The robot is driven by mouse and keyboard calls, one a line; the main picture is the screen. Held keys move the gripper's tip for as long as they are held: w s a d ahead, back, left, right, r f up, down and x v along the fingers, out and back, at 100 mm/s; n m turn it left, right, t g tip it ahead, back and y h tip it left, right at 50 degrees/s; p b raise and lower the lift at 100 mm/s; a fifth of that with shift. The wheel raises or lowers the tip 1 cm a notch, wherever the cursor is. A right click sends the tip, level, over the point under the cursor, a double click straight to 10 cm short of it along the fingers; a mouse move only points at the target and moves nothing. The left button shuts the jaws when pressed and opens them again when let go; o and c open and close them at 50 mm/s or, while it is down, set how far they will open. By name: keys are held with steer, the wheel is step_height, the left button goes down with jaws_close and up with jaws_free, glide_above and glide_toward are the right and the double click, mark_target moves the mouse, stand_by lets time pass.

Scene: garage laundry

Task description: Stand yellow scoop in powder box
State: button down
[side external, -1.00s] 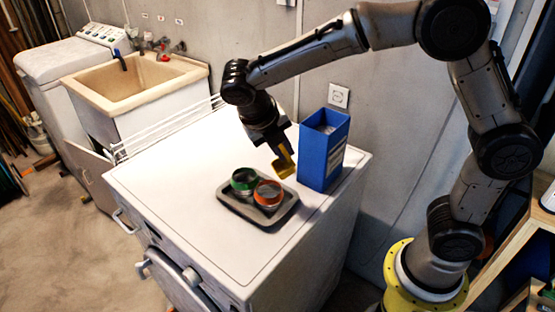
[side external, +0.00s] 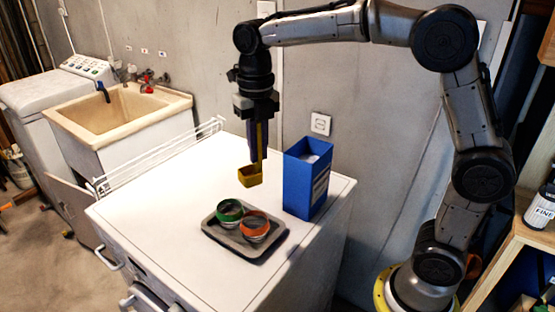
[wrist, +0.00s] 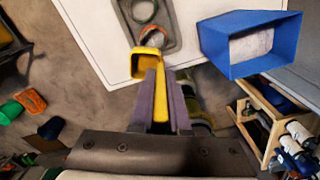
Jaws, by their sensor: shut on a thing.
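My gripper (side external: 257,140) points straight down and is shut on the handle of the yellow scoop (side external: 250,176). The scoop hangs upright with its square cup at the bottom, in the air above the white machine top. In the wrist view the scoop's cup (wrist: 148,63) shows beyond the fingertips (wrist: 160,85). The blue powder box (side external: 306,180) stands upright and open at the top, to the right of the scoop. In the wrist view the box (wrist: 213,50) is to the upper right, with pale powder (wrist: 251,45) inside. The scoop is outside the box and apart from it.
A dark grey tray (side external: 270,248) holds a green-rimmed jar (side external: 229,211) and an orange-rimmed jar (side external: 254,226), left of the box. A white wire rack (side external: 150,160) lines the machine's back left edge. The wall stands behind. The machine top's left part is clear.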

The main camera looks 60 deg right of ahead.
steer(key=shift+s+r+m, duration=0.1)
steer(key=shift+s+m, duration=0.2)
steer(key=shift+m, duration=0.9)
steer(key=shift+s+d+r+m, duration=0.15)
steer(key=shift+r+m, duration=0.2)
steer(key=shift+m, duration=0.55)
steer(key=s+d+r+m, duration=0.2)
steer(key=d+r+m, duration=0.45)
steer(key=m, duration=0.55)
step_height(320, 180, up, 2)
steer(key=m, duration=0.6)
glide_above(307, 179)
steer(key=w+d, duration=0.2)
steer(key=d, duration=0.2)
steer(key=f, duration=1.7)
steer(key=shift+s+d+f, duration=0.2)
steer(key=shift+d+f, duration=0.05)
steer(key=shift+f, duration=0.05)
steer(key=c, duration=1.3)
jaws_free()
steer(key=shift+f, duration=0.15)
steer(key=shift+c, duration=0.2)
steer(key=shift+o, duration=0.9)
